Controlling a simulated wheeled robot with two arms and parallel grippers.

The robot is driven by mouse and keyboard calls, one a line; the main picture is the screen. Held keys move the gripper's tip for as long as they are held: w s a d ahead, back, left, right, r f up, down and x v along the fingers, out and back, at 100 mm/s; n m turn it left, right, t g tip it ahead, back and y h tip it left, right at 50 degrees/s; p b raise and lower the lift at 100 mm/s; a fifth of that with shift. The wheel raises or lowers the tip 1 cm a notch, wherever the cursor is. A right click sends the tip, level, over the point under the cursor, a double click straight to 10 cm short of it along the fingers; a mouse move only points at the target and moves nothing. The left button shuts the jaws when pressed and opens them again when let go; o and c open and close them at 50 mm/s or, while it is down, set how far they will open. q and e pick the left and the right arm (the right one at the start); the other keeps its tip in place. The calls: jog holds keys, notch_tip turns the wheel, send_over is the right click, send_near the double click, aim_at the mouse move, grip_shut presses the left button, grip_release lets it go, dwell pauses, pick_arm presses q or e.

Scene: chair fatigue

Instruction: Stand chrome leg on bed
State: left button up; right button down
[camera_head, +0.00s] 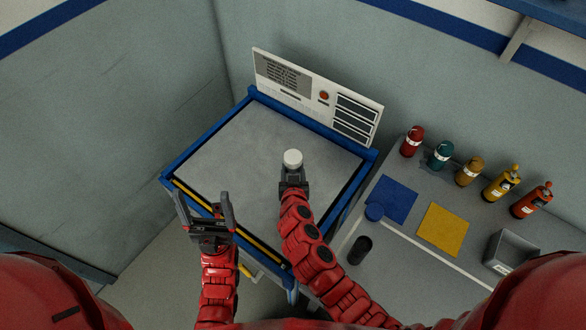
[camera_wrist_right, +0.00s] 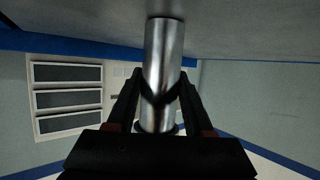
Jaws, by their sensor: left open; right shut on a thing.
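The chrome leg (camera_wrist_right: 164,50) is a shiny cylinder in my right wrist view, gripped between the two dark fingers of my right gripper (camera_wrist_right: 160,80). In the head view its pale round top (camera_head: 292,158) shows just beyond my right gripper (camera_head: 293,174), over the middle-right of the bed (camera_head: 240,140). The leg looks upright. One end points at the grey bed surface in the wrist view; I cannot tell whether it touches. My left gripper (camera_head: 204,197) is open and empty above the bed's front left edge, apart from the leg.
A blue frame (camera_head: 196,147) surrounds the bed. A control panel (camera_head: 316,97) stands behind it. On the right, a grey bench holds blue (camera_head: 392,199) and yellow (camera_head: 442,229) mats, several bottles (camera_head: 469,172), a dark cylinder (camera_head: 360,249) and a grey bin (camera_head: 511,251). The bed's left half is clear.

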jog(key=shift+f, duration=0.1)
jog(key=shift+c, duration=1.4)
grip_release()
jog(key=shift+r, duration=0.2)
jog(key=shift+s, duration=0.25)
jog(key=b+v, duration=0.4)
jog(key=v, duration=0.7)
jog(key=shift+s, duration=0.3)
